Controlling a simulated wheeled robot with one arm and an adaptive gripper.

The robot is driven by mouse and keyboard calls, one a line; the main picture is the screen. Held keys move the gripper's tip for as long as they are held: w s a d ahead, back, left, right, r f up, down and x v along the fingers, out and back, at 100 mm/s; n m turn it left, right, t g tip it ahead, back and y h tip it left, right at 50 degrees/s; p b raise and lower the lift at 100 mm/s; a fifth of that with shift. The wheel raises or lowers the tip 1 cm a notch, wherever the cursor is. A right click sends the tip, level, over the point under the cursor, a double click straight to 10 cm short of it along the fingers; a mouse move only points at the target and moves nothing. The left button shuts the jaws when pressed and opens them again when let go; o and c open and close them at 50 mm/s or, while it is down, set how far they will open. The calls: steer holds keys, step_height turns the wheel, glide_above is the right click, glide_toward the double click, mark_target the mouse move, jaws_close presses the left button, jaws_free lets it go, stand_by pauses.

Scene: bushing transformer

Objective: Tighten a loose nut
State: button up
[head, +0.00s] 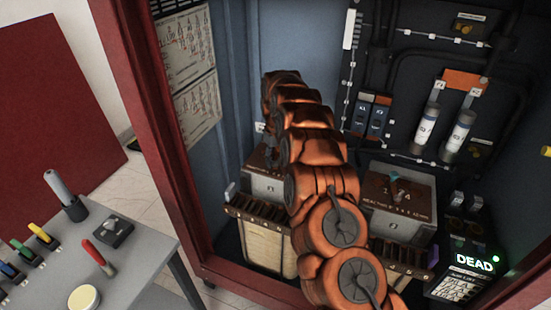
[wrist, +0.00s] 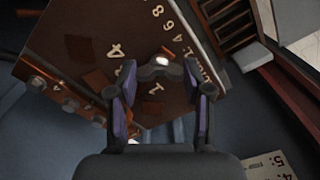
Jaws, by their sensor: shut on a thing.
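In the wrist view my gripper (wrist: 160,76) has its two purple-padded fingers on either side of a small grey winged piece, which looks like the nut (wrist: 158,72). The fingers are shut on it, and a bright round tip shows at its middle. It sits over the brown numbered top of a transformer block (wrist: 85,48). In the head view my orange arm reaches into the cabinet and bends down behind itself, toward the left block (head: 268,188). The fingertips and the nut are hidden or too small there.
The right block (head: 400,205) stands beside my arm, with a display reading DEAD (head: 473,262) further right. Two white cylinders (head: 426,128) are on the back panel. The red cabinet frame (head: 150,130) and a grey table (head: 140,262) with tools stand at the left.

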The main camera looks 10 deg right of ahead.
steer(key=shift+c, duration=0.5)
steer(key=shift+f+m+b, duration=0.15)
steer(key=shift+m+b, duration=0.25)
steer(key=shift+b, duration=0.15)
steer(key=shift+m+b, duration=0.3)
steer(key=shift+b, duration=0.05)
steer(key=m+b, duration=0.5)
steer(key=m, duration=0.1)
steer(key=shift+m+b, duration=0.65)
steer(key=shift+m, duration=0.65)
steer(key=shift+r, duration=0.2)
steer(key=o, duration=1.2)
steer(key=shift+c, duration=0.2)
